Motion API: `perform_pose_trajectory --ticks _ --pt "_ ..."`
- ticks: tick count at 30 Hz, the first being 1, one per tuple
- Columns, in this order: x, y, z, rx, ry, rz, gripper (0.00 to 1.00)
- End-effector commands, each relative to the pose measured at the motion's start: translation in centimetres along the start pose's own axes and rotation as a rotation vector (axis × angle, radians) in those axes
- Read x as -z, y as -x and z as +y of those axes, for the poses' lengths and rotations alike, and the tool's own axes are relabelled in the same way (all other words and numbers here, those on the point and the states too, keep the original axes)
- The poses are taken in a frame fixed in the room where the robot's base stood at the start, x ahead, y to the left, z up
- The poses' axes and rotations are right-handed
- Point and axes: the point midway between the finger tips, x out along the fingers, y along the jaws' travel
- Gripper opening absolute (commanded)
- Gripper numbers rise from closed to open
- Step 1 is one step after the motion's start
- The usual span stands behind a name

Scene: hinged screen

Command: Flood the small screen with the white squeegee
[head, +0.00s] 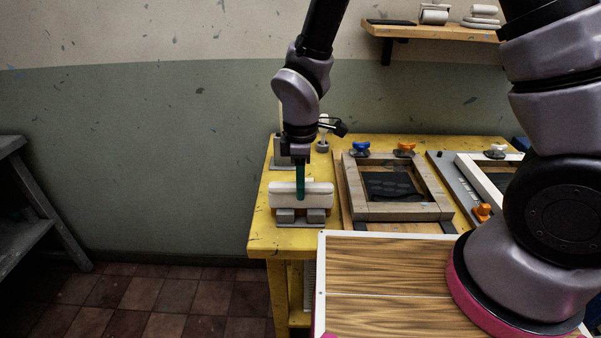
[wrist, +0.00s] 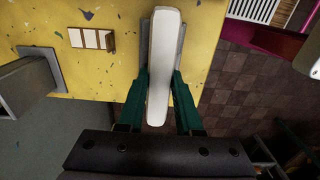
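The white squeegee (head: 283,195) lies across a grey rest (head: 300,223) at the left front of the yellow table. In the wrist view, the squeegee (wrist: 166,50) runs lengthwise between my gripper's green fingers. My gripper (head: 301,190) points down over its middle, one finger on each side. No clear gap shows at the fingertips (wrist: 160,80), but I cannot tell whether they press on it. A wooden-framed screen (head: 398,214) with a dark mesh lies right of the squeegee, held by blue and orange knobs at its back. I cannot tell whether it is the small screen.
A second screen (head: 467,174) on a grey board with an orange knob stands farther right, partly behind my arm. A wood-grain panel with a white edge (head: 380,290) is in front. A wall shelf (head: 440,31) hangs above. A grey bench (head: 30,215) stands at left.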

Motion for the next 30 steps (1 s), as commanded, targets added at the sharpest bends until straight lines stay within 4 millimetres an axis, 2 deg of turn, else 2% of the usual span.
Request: perform_pose_trajectory --ticks 1,2,4,5,6,7,14,30 --pt "0.0 0.1 0.0 -0.001 0.0 0.001 0.09" --pt "0.0 0.1 0.0 -0.001 0.0 0.001 0.0" --pt "0.0 0.1 0.0 -0.001 0.0 0.001 0.0" --pt "0.0 0.1 0.0 -0.001 0.0 0.001 0.23" --pt "0.0 0.1 0.0 -0.001 -0.001 0.001 0.08" --pt "0.0 0.1 0.0 -0.001 -0.001 0.001 0.0" --pt "0.0 0.3 0.1 -0.001 -0.001 0.002 0.0" --pt "0.0 4.5 0.1 -0.002 -0.001 0.002 0.0"
